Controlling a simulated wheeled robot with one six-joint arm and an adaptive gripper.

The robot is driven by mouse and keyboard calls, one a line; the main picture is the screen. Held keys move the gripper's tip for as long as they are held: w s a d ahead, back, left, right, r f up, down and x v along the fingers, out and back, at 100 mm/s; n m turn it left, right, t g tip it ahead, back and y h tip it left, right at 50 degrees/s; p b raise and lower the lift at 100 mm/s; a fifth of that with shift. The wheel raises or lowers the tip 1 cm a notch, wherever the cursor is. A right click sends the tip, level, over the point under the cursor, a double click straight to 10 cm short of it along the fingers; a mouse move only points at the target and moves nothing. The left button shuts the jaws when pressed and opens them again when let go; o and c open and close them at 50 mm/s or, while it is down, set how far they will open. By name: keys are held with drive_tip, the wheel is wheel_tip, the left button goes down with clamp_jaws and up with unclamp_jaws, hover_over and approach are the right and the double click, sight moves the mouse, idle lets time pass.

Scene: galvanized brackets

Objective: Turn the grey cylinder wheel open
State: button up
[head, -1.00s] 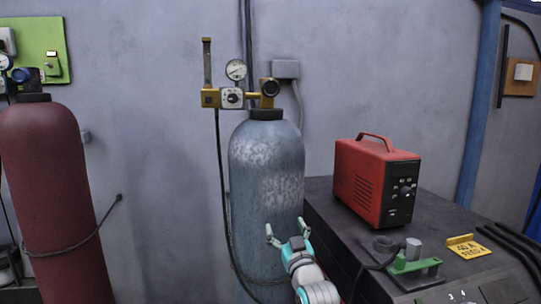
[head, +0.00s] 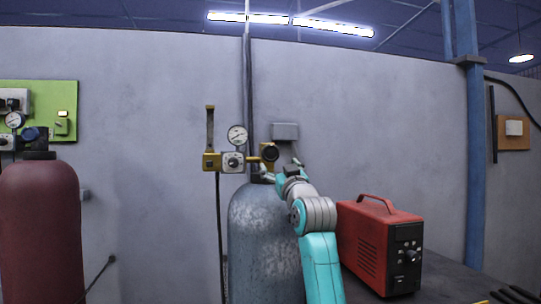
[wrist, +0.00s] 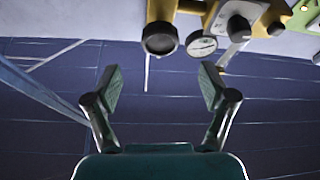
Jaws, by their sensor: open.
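The grey cylinder (head: 262,235) stands against the wall, its lower part out of the head view. Its dark round valve wheel (head: 269,152) sits on top, at the right end of the brass fitting. In the wrist view the wheel (wrist: 160,39) shows near the top edge, above the gap between the fingers. My gripper (head: 281,168) is at the cylinder's top, just below and beside the wheel. In the wrist view my gripper (wrist: 160,85) is open with nothing between its fingers, and appears apart from the wheel.
A brass regulator (head: 233,161) with a gauge (head: 237,135) and a hanging hose is left of the wheel. A red cylinder (head: 40,225) stands at far left. A red machine (head: 380,245) sits on the bench at right. A grey box (head: 285,131) is on the wall behind.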

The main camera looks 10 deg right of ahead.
sight(272, 155)
drive_tip(key=x, duration=0.9)
drive_tip(key=shift+w+r, duration=0.15)
drive_tip(key=shift+w, duration=0.25)
drive_tip(key=c, duration=1.2)
